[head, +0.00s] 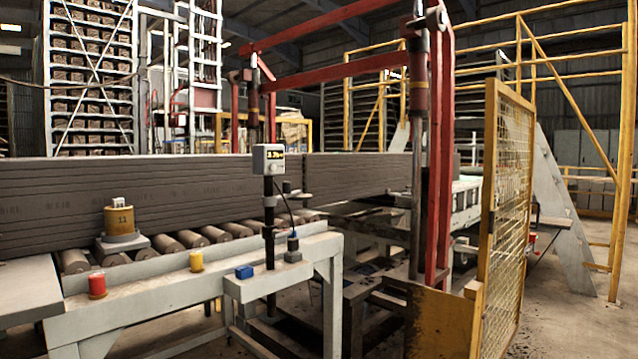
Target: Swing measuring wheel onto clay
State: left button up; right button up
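The clay (130,195) is a long dark grey-brown block with horizontal grooves, running across the left and middle on a roller bed. A gauge box (268,159) with a lit display, partly legible as 3.7, sits on top of a dark upright post (269,230) in front of the clay. A small dark fitting (286,187) sticks out to the right of the post, close to the clay face. I cannot tell if it is the measuring wheel or if it touches the clay. Neither of my grippers is in view.
Rollers (190,238) lie in front of the clay on a pale steel frame (170,305). A yellow cylinder (118,220) marked 11, a red button (97,285), a yellow button (196,261) and a blue block (244,272) sit there. Red posts and a yellow mesh guard (505,200) stand right.

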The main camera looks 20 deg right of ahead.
aim_at(286, 185)
jog(key=z, duration=0.85)
jog(key=i, duration=0.95)
jog(key=z, duration=0.5)
jog(key=i, duration=1)
jog(key=u, duration=0.5)
